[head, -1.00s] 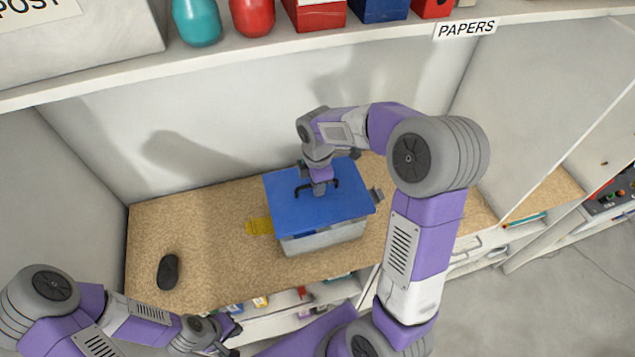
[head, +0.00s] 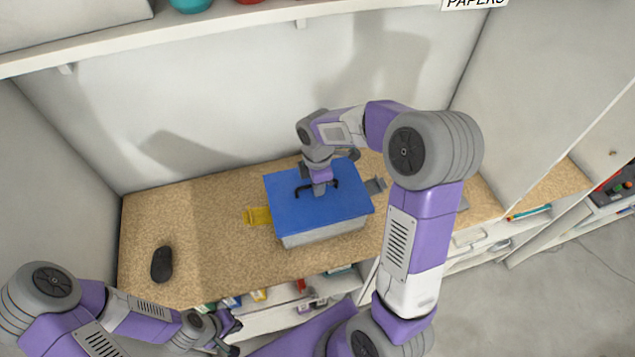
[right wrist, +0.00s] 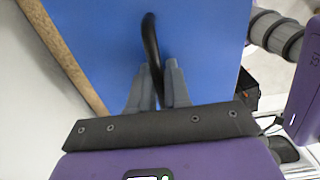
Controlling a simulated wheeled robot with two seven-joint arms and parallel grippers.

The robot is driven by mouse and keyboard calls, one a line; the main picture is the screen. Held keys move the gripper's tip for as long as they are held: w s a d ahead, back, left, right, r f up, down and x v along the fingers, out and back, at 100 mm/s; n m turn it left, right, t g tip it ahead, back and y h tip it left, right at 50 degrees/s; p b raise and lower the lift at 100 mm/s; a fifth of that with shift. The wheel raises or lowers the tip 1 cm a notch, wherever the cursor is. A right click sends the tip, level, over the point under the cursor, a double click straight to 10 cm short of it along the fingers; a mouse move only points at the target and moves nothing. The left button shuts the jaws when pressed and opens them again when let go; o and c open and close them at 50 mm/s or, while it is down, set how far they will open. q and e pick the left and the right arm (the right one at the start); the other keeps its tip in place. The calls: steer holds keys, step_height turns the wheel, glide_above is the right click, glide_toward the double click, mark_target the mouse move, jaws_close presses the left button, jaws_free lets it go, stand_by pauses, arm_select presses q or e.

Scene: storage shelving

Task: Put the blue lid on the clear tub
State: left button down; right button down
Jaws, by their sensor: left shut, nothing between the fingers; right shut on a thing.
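The blue lid (head: 290,212) lies over the clear tub (head: 325,234) on the wood-coloured counter. Its edges line up closely with the tub's rim, and the tub's pale wall shows below its front edge. I cannot tell whether it is fully seated. My right gripper (head: 319,191) is shut on the lid's black handle from above. The right wrist view shows the fingers (right wrist: 158,88) on the handle (right wrist: 151,38), with blue lid filling most of the picture. My left gripper (head: 234,337) is shut and empty at the lower left, in front of the counter, away from the tub.
A yellow clip-like piece (head: 257,216) is at the tub's left and a grey one (head: 375,185) at its right. A black mouse (head: 161,264) lies on the counter's left. Side walls and an upper shelf (head: 250,32) enclose the counter (head: 205,235). The counter's left half is mostly clear.

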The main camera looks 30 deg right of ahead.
steer(key=shift+f, duration=0.15)
steer(key=c, duration=1)
jaws_free()
step_height(320, 180, up, 8)
steer(key=shift+f, duration=0.15)
